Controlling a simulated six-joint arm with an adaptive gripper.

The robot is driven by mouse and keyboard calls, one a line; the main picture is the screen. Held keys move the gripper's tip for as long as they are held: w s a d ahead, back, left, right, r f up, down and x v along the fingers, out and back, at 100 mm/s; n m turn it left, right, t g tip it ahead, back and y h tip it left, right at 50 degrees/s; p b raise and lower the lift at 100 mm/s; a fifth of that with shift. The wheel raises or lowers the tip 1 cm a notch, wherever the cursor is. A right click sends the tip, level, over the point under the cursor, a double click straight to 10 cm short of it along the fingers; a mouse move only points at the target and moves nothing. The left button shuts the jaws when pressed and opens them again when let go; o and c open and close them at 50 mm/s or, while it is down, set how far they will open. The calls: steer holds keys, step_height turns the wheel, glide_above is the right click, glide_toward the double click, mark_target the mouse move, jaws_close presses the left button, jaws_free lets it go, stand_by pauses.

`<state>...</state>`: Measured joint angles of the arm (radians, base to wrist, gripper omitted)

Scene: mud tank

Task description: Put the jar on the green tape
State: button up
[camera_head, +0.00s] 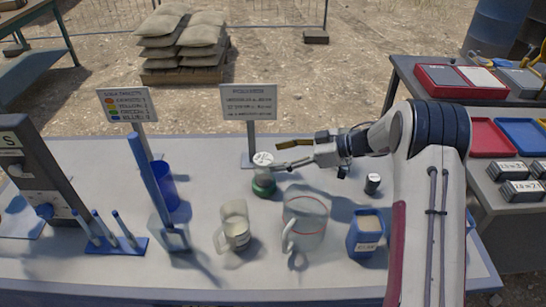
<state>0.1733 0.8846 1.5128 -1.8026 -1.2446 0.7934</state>
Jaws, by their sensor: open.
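A small jar with a pale round lid (263,160) stands upright on the white table toward the back middle. Green shows around its lower part; I cannot tell whether this is the green tape (264,188) or part of the jar. My gripper (276,156) comes in from the right and is open. Its two fingers point left, one above the other in the picture, with their tips just right of the lid and overlapping its edge. Nothing is clearly held. I cannot tell whether a finger touches the jar.
A cream mug (234,226), a large clear jug (304,222) and a blue container (366,234) stand in front. A small dark canister (372,184) is at right. A blue cup (164,188), a square beaker (170,235) and a sign (249,104) stand nearby.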

steer(key=v, duration=0.8)
steer(key=shift+d, duration=0.3)
steer(key=shift+r, duration=0.1)
